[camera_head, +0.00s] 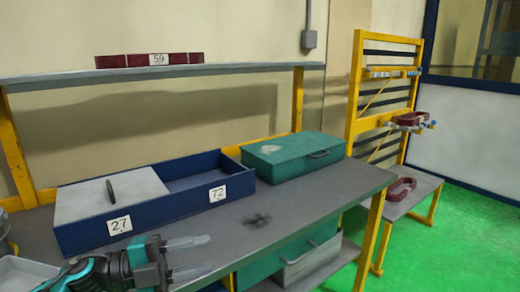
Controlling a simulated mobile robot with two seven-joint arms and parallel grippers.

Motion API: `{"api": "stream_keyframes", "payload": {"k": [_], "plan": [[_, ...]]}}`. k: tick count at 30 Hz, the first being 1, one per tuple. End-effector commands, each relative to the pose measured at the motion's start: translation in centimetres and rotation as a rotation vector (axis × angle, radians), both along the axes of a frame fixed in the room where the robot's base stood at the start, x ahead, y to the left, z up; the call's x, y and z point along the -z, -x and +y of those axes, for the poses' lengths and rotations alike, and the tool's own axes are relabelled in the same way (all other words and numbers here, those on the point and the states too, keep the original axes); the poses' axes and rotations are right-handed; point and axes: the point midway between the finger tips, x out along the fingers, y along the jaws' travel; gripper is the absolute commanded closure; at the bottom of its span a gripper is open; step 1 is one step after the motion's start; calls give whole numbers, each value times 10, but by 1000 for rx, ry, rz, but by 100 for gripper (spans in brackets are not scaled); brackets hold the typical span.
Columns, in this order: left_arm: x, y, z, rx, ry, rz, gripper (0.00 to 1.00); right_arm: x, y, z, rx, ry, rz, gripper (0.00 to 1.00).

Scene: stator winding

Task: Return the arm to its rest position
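My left gripper (192,257) shows at the bottom left, at the end of a black and teal arm. Its two pale fingers point right and stand apart, with nothing between them. It is in front of the blue two-part box and over the near part of the grey workbench (325,190). My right gripper does not show in this view.
The blue box (155,228) bears labels 27 and 72; a grey lid covers its left part. A teal case (290,157) stands right of it. A shelf (230,69) runs above. A yellow rack (355,90) and low bench (421,190) stand right; green floor is clear.

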Motion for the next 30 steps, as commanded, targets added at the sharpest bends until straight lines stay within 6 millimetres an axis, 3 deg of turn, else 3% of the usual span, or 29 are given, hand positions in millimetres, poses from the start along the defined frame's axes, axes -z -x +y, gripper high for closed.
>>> {"api": "stream_keyframes", "payload": {"k": [2,5,11,15,19,24,30], "plan": [[13,2,-9,-115,159,92,61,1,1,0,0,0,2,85],[35,2,-5,-292,320,229,61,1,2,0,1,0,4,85],[117,21,23,-691,522,596,61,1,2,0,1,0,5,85],[191,65,44,-956,568,898,61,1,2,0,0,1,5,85],[243,114,53,-1126,559,1138,61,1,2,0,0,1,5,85],[274,153,56,-1224,537,1301,61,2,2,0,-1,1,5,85],[277,159,57,-1236,535,1323,61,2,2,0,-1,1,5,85]]}}
